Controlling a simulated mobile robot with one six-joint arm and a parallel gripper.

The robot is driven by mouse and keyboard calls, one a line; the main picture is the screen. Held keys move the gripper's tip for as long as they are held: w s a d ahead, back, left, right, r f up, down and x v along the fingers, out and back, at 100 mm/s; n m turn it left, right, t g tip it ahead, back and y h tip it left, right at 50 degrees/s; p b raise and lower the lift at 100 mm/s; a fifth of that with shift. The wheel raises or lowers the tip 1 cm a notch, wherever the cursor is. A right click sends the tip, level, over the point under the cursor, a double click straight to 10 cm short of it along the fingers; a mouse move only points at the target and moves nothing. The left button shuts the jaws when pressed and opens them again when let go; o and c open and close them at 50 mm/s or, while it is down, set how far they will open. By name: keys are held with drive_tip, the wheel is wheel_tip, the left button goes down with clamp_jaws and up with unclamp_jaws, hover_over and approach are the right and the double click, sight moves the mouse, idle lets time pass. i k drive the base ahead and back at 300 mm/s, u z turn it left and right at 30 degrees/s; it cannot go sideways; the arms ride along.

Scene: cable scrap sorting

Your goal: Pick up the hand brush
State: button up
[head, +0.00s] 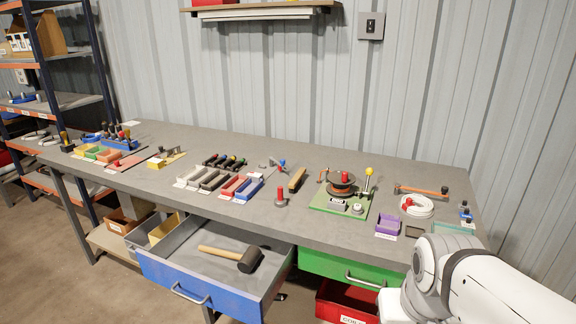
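The hand brush appears to be the narrow tan, wooden-looking block (297,180) with a darker side. It lies on the grey workbench (330,225) near the middle, between the blue bin and the green board. It is small in the head view, so its bristles are hard to make out. Nothing covers it. My white arm shows at the lower right, in front of the bench's right end. My gripper is not in view.
A blue drawer (196,278) stands open below the bench, with a mallet (236,256) inside. Small bins (233,186) sit left of the brush, a red-knobbed piece (281,197) before it. A green board (325,202) with a reel stands to its right. A hammer (421,190) lies farther right.

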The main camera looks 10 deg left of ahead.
sight(293, 185)
drive_tip(key=u, duration=0.1)
drive_tip(key=i, duration=1.1)
drive_tip(key=u, duration=0.1)
